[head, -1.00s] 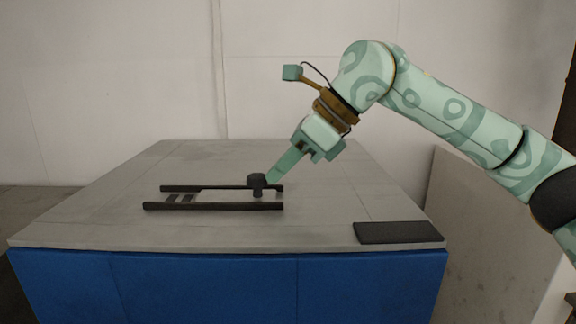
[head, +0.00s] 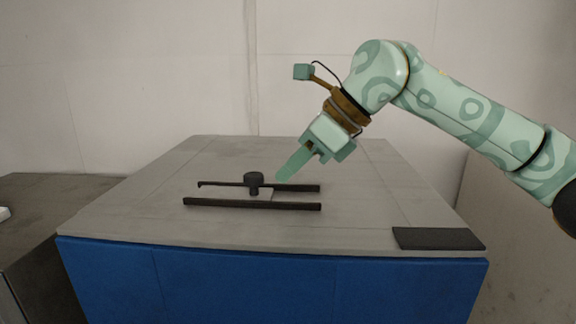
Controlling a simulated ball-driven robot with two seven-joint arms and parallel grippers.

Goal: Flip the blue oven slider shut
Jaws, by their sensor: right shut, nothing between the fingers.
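The oven is a blue box (head: 250,290) with a grey top (head: 130,215). On its top lie two dark parallel rails, a front rail (head: 285,206) and a thinner rear rail (head: 300,188). The slider's dark round knob (head: 254,181) stands upright near the middle of the rails, with a pale plate (head: 262,195) below it. My right gripper (head: 280,177) is shut and empty. Its fingertip points down and left, just right of the knob, with a small gap between them in the picture. My left gripper is out of view.
A flat dark pad (head: 438,239) lies at the front right corner of the top. A lower grey surface (head: 50,215) stands to the left, with a small white item (head: 4,213) at its edge. The top is otherwise clear.

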